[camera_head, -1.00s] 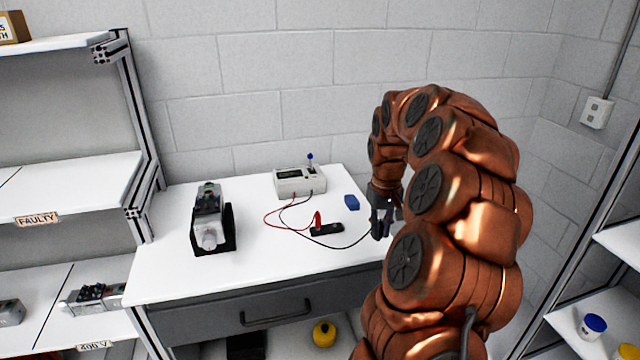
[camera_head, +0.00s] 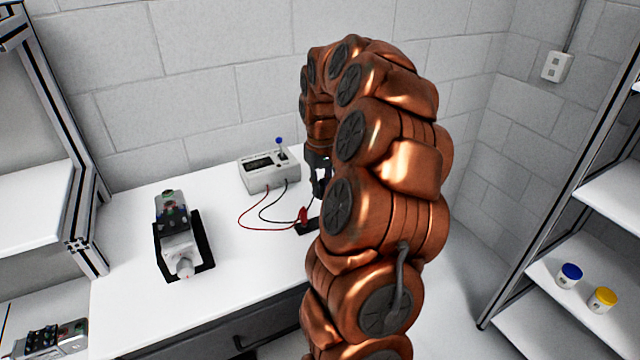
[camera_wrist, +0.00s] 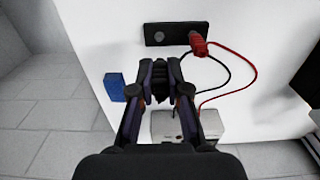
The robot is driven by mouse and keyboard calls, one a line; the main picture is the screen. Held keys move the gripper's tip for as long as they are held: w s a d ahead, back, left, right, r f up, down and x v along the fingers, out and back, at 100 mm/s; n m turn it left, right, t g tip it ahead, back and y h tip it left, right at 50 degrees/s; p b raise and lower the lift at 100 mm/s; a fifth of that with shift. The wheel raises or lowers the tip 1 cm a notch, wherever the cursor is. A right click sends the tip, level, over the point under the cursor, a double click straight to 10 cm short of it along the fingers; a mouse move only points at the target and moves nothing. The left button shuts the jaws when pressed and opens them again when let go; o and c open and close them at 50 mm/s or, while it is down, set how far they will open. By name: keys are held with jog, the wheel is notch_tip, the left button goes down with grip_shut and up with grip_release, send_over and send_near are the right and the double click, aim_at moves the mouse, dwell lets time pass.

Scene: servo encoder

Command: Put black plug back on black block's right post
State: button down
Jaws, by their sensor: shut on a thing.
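The black block (camera_head: 308,229) lies on the white table, its right part hidden behind my arm in the head view. The red plug (camera_head: 303,214) stands on its left post. In the wrist view the block (camera_wrist: 177,34) shows whole, turned about, with the red plug (camera_wrist: 198,44) on one end and a bare round post (camera_wrist: 163,37) at the other. My gripper (camera_head: 319,192) is above the table behind the block. It is shut on the black plug, which shows between the fingers in the wrist view (camera_wrist: 160,88); the plug is apart from the block.
A grey meter (camera_head: 268,172) with a blue-topped lever stands at the back; red and black leads run from it. A grey servo unit (camera_head: 180,250) sits in a black cradle at left. A blue object (camera_wrist: 115,87) lies beside the gripper. Shelves stand on both sides.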

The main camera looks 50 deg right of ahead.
jog(key=shift+s+f, duration=0.1)
jog(key=shift+f, duration=1.8)
jog(key=shift+f+b, duration=1)
jog(key=shift+f, duration=0.25)
jog(key=shift+s+b, duration=0.1)
jog(key=shift+b, duration=0.85)
jog(key=shift+f, duration=0.2)
jog(key=c, duration=1.1)
grip_release()
jog(key=shift+o, duration=0.2)
jog(key=shift+r, duration=0.1)
